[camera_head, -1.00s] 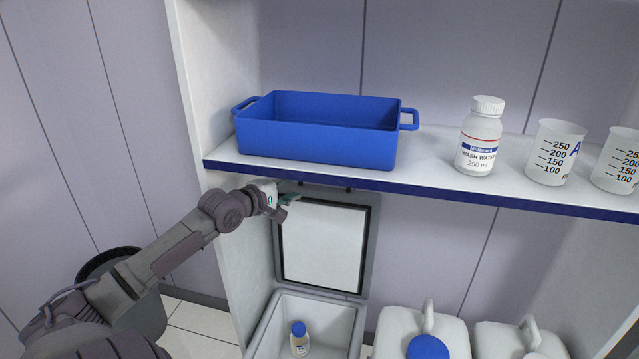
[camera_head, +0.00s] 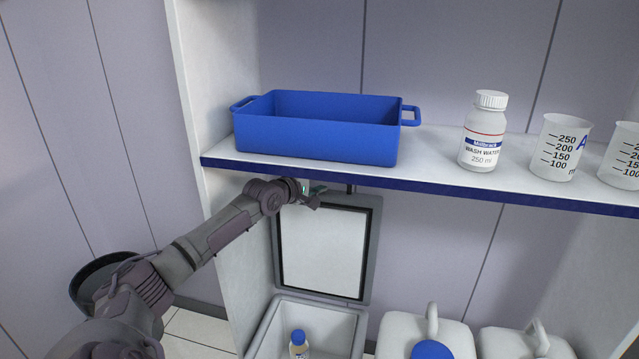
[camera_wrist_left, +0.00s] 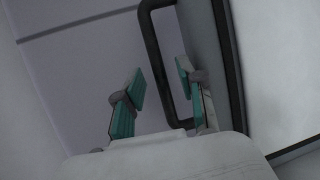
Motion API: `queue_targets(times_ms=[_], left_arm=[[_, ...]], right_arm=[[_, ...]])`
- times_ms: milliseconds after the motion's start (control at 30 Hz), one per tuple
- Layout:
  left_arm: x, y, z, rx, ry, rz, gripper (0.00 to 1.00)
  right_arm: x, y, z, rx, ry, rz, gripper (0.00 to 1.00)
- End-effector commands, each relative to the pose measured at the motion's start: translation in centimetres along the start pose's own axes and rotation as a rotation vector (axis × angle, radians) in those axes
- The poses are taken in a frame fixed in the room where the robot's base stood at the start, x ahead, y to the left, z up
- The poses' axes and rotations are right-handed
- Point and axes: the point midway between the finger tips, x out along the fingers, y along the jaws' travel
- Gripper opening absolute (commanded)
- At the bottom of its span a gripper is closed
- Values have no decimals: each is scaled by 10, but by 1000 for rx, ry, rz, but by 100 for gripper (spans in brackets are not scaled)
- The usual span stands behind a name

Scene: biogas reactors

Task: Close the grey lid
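The grey lid (camera_head: 368,250) stands open and upright behind its white box (camera_head: 268,329), with its pale inner panel facing me. In the left wrist view, the lid (camera_wrist_left: 215,60) is at the right. A dark handle loop (camera_wrist_left: 152,45) shows beside it. My left gripper (camera_head: 314,195) is at the lid's top left edge, just under the shelf. In the wrist view, its teal fingers (camera_wrist_left: 162,80) are apart. One bar of the handle appears between them, and I cannot see contact. My right gripper is out of view.
The shelf (camera_head: 440,187) runs close above my left gripper and holds a blue tray (camera_head: 315,142), a wash water bottle (camera_head: 484,132) and beakers (camera_head: 557,148). A blue-capped bottle (camera_head: 299,345) stands in the box. White canisters (camera_head: 395,328) stand to the right.

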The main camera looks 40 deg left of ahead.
Motion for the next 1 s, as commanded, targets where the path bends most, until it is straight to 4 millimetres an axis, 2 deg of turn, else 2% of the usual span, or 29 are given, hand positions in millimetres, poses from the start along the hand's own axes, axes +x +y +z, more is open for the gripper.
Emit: queue_targets(times_ms=[300, 533, 1000], left_arm=[[2, 0, 0, 1, 0, 0, 39], [2, 0, 0, 0, 0, 0, 1], [1, 0, 2, 3, -1, 7, 0]], right_arm=[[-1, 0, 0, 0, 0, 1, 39], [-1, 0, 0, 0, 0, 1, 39], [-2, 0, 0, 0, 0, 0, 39]])
